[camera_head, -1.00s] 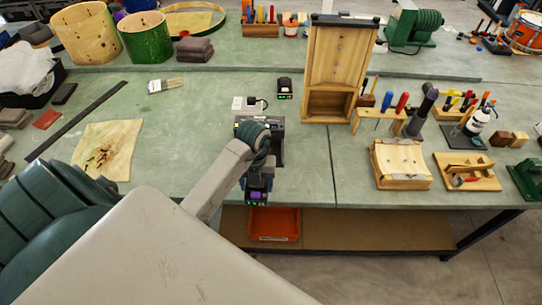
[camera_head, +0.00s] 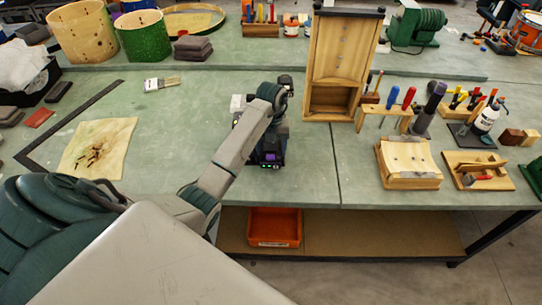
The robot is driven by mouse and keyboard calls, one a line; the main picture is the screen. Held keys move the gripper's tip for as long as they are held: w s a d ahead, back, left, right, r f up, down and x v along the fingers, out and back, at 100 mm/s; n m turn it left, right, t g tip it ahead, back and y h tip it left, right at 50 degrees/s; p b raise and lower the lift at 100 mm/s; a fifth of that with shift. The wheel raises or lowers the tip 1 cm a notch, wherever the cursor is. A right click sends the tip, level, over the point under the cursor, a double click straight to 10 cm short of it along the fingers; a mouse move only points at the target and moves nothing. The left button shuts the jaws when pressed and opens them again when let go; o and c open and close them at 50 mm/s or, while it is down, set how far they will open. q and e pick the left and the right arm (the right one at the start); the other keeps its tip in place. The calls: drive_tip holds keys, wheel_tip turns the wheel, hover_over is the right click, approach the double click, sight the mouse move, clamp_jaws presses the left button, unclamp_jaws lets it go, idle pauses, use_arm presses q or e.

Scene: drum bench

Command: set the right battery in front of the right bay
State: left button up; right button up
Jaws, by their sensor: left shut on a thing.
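My left arm reaches in from the lower left, and its gripper (camera_head: 271,146) points down near the front edge of the bench. It is shut on a dark battery (camera_head: 271,164) with small green lights at its lower end, in front of the black bay unit. That unit is mostly hidden behind my arm, so I cannot make out its separate bays. I cannot tell whether the battery touches the bench. My right gripper is out of view.
A tall wooden case (camera_head: 338,60) stands right of my gripper, with a tool rack (camera_head: 385,110) and a wooden block (camera_head: 408,165) beyond. A stained cloth (camera_head: 98,148) lies to the left. An orange bin (camera_head: 274,227) sits on the lower shelf.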

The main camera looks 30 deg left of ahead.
use_arm(q)
wheel_tip(320, 180, down, 2)
drive_tip(key=shift+f+p, duration=0.1)
drive_tip(key=shift+p, duration=0.75)
drive_tip(key=shift+f, duration=0.3)
drive_tip(key=o, duration=1.4)
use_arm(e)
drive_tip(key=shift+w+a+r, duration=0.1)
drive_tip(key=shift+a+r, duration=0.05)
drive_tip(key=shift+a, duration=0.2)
use_arm(q)
drive_tip(key=shift+r, duration=0.1)
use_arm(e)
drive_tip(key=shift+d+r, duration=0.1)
